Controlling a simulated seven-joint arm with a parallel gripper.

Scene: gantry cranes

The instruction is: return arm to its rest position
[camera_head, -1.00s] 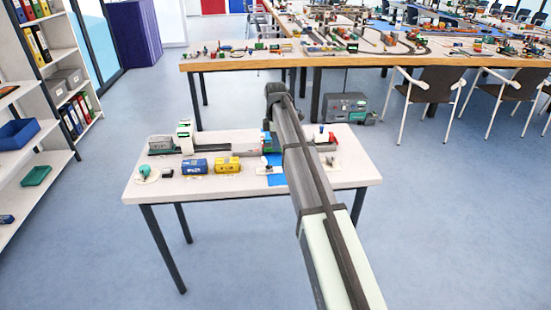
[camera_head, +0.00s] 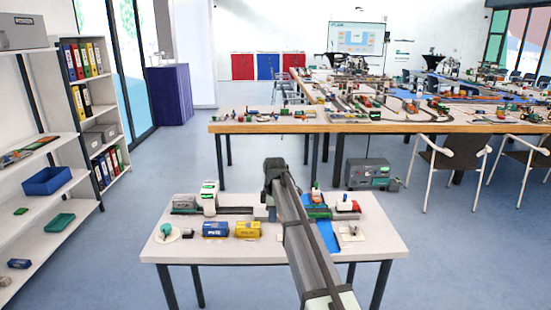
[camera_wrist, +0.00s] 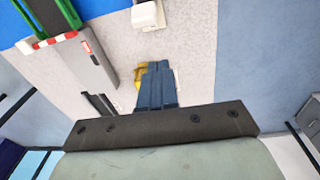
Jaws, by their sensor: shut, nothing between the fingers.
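My arm reaches forward over the small white table (camera_head: 385,243) in the head view, and its end hides part of the tabletop. In the wrist view my gripper (camera_wrist: 158,68) has its dark fingers together with nothing held. It is above the white tabletop (camera_wrist: 200,75). A small yellow thing (camera_wrist: 139,76) shows partly behind the fingertips; I cannot tell whether they touch. A blue container (camera_head: 216,230) and a yellow container (camera_head: 248,230) stand on the table left of my arm.
A white and green crane model (camera_head: 209,198) stands on a dark track at the table's back left. A blue mat (camera_head: 333,238) lies right of my arm. Shelves (camera_head: 75,140) stand at left. A long wooden table (camera_head: 260,128) with models and chairs (camera_head: 455,155) stand behind.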

